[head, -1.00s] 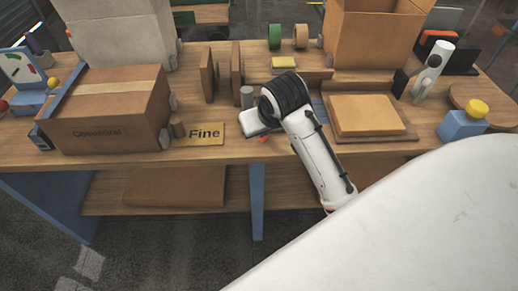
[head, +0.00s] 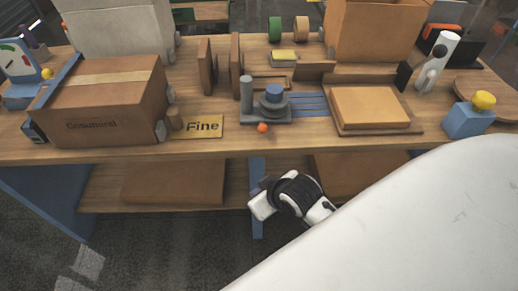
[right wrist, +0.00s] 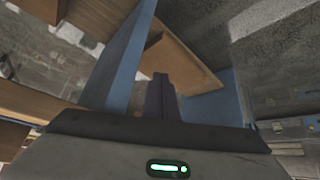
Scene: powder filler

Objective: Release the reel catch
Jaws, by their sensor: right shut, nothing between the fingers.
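A grey device (head: 267,114) with an upright grey post (head: 246,90) and a blue-topped round part (head: 273,93) stands near the table's front edge. A small orange-red knob (head: 262,127) sits at its front. I cannot tell for certain which part is the reel catch. My right gripper (head: 261,184) is below and in front of the table edge, apart from the device. In the right wrist view its dark fingers (right wrist: 160,95) are together and empty. My left gripper is not in view.
A "Fine" plate (head: 203,127) and a cardboard box (head: 105,105) lie left of the device. A tray with a tan block (head: 370,107) is to its right. A lower shelf (head: 100,199) and a blue table leg (head: 257,222) are near my right gripper.

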